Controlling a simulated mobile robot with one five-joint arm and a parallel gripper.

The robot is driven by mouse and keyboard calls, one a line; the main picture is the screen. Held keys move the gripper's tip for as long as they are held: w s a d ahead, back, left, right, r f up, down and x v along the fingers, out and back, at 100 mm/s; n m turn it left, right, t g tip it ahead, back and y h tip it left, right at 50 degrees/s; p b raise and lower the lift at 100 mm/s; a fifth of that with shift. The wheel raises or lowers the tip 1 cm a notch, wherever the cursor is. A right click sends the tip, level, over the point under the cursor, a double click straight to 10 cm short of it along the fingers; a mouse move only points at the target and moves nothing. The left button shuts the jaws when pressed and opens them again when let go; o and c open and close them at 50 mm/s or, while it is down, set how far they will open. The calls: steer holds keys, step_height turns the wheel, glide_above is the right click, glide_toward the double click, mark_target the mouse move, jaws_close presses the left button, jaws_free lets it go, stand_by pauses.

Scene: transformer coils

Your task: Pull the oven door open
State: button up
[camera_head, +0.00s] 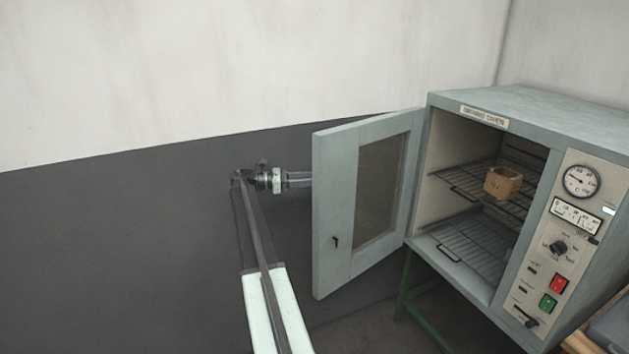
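The oven (516,107) stands at the right with its front opening exposed. Its grey-green door (333,205) is swung wide open to the left, still joined along the oven's left front edge. The door has a window (381,187) and a small dark catch (336,241) low near its free edge. My gripper (302,180) is at the door's free edge, on its left, pointing right. The fingertips meet the door's outline and seem to pass behind it, so I cannot tell whether they touch or grip anything.
Inside the oven are wire racks (466,245), with a brown coil (503,183) on the upper one. A control panel (562,245) is on the oven's right front. A green stand leg (405,285) is below. The dark wall (110,250) is behind my arm.

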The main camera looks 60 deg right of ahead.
steer(key=v, duration=0.5)
steer(key=shift+w, duration=0.1)
steer(key=shift+d, duration=0.1)
steer(key=c, duration=0.5)
steer(key=f+t, duration=0.1)
steer(key=f, duration=0.1)
steer(key=f+n+t, duration=0.1)
steer(key=f, duration=0.1)
steer(key=f+t+y, duration=0.1)
steer(key=f, duration=0.1)
steer(key=shift+w+f+n, duration=0.15)
steer(key=shift+w+n, duration=0.1)
steer(key=shift+n, duration=0.05)
jaws_close()
steer(key=a+f+m+t+y+b, duration=0.1)
steer(key=a+f+t+y+b, duration=0.3)
steer(key=a+f+t+y, duration=1.25)
steer(key=s+d+r+m+t+h+b, duration=0.1)
steer(key=s+r+m+t+h+b, duration=0.4)
steer(key=s+r+m+t, duration=0.35)
steer(key=m+t+h+b, duration=0.3)
steer(key=m+h+b, duration=0.15)
steer(key=h, duration=0.25)
glide_toward(324, 224)
steer(key=shift+n, duration=0.5)
steer(key=x, duration=0.7)
steer(key=shift+s+d+f, duration=0.1)
steer(key=shift+f, duration=0.05)
